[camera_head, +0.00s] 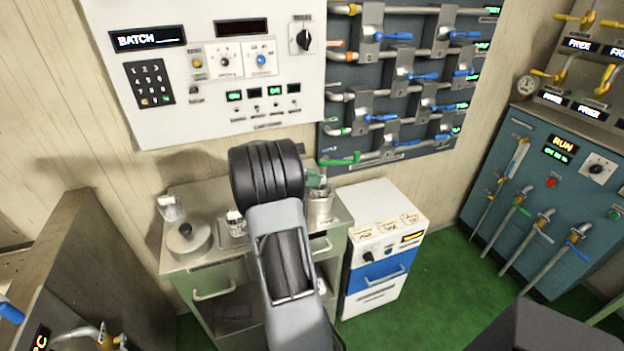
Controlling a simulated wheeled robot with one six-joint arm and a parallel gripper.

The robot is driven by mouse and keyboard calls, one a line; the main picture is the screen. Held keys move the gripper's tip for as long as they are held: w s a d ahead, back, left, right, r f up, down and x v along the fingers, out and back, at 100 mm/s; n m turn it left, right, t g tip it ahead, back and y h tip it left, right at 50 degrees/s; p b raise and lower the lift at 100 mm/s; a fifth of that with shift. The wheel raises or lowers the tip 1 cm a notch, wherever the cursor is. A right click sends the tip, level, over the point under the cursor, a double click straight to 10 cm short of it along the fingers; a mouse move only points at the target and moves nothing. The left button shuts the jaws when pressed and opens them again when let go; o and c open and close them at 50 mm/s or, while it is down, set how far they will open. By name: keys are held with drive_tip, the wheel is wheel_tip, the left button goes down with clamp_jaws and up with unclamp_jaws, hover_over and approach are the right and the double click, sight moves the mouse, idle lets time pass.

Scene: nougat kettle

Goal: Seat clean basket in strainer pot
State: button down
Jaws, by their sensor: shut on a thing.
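The dark ribbed joint of my arm (267,172) stands in front of the bench and hides what lies behind it. I cannot make out my gripper's fingers. A metal pot (320,209), which looks like the strainer pot, stands at the bench's right end, just right of that joint. A small green part (315,180) shows at the pot's mouth, partly covered by my arm. It may belong to the clean basket, but I cannot tell whether it is held or how deep it sits.
The metal bench (205,262) also bears a lidded round pot (186,239), a small jar (170,208) and another jar (236,223). A white and blue cabinet (382,250) stands to the right. Wall panels rise behind. Green floor (445,265) is clear further right.

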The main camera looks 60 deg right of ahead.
drive_tip(key=shift+f+b, duration=0.7)
drive_tip(key=shift+b, duration=0.25)
drive_tip(key=shift+b, duration=0.45)
idle(1.0)
drive_tip(key=shift+f+b, duration=0.35)
drive_tip(key=shift+b, duration=0.25)
idle(0.4)
